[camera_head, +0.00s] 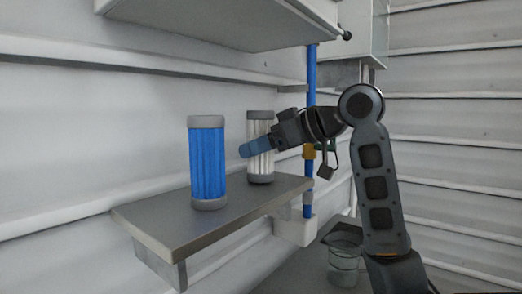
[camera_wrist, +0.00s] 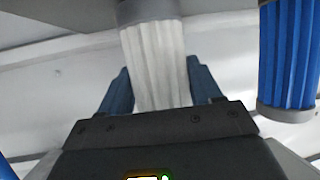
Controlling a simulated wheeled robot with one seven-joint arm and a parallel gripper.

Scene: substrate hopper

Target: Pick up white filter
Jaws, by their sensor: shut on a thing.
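The white filter (camera_head: 260,165) is a pleated cylinder with grey end caps. It stands upright on the grey shelf (camera_head: 175,222) in the head view. My gripper (camera_head: 250,149) reaches in from the right and crosses in front of the filter's middle. In the wrist view my gripper (camera_wrist: 158,88) has one blue finger on each side of the white filter (camera_wrist: 157,50), shut on it. The filter's lower end is hidden behind the gripper body in the wrist view.
A blue filter (camera_head: 207,162) stands on the shelf left of the white one; it also shows at the right of the wrist view (camera_wrist: 288,55). A grey cabinet (camera_head: 215,25) hangs above. A blue pipe (camera_head: 309,180) runs behind my arm. A glass beaker (camera_head: 344,262) sits lower right.

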